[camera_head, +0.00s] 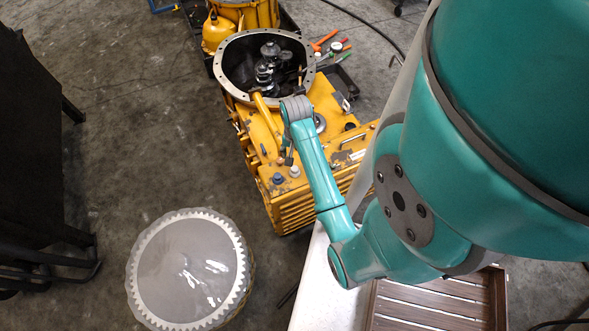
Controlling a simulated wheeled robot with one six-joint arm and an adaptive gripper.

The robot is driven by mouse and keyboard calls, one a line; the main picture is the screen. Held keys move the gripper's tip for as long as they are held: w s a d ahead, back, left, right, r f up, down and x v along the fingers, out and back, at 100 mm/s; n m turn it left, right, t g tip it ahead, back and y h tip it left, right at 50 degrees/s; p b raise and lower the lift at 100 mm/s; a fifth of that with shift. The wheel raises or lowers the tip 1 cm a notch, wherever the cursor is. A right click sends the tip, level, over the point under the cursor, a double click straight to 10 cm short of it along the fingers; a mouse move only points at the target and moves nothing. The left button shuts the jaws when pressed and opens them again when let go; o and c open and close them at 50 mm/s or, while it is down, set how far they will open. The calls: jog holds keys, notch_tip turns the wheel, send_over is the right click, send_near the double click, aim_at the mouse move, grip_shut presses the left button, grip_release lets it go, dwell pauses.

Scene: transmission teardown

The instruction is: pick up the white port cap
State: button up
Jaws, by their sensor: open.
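A small white cap (295,171) sits on the top face of the yellow transmission housing (267,150), near its front end. A blue cap (277,178) sits close to its left. My gripper (288,158) is small and dark in the head view, at the end of my teal arm. It appears just above the white cap in the picture and apart from it. It is open, with nothing seen between its fingers. The height of the gripper over the housing is hard to judge.
The housing's round open flange (225,80) holds dark gear parts. A yellow-handled hammer (264,108) lies by it. Orange and green-handled tools (328,42) lie behind. A large toothed ring (150,255) under clear wrap stands on the floor. A wooden slatted crate (440,305) is at lower right.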

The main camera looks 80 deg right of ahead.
aim_at(294, 168)
jog(key=shift+d+f+m, duration=0.1)
jog(key=shift+f+m, duration=0.4)
jog(key=shift+f, duration=2.05)
jog(key=shift+f+m, duration=0.5)
jog(key=shift+f, duration=2)
grip_shut()
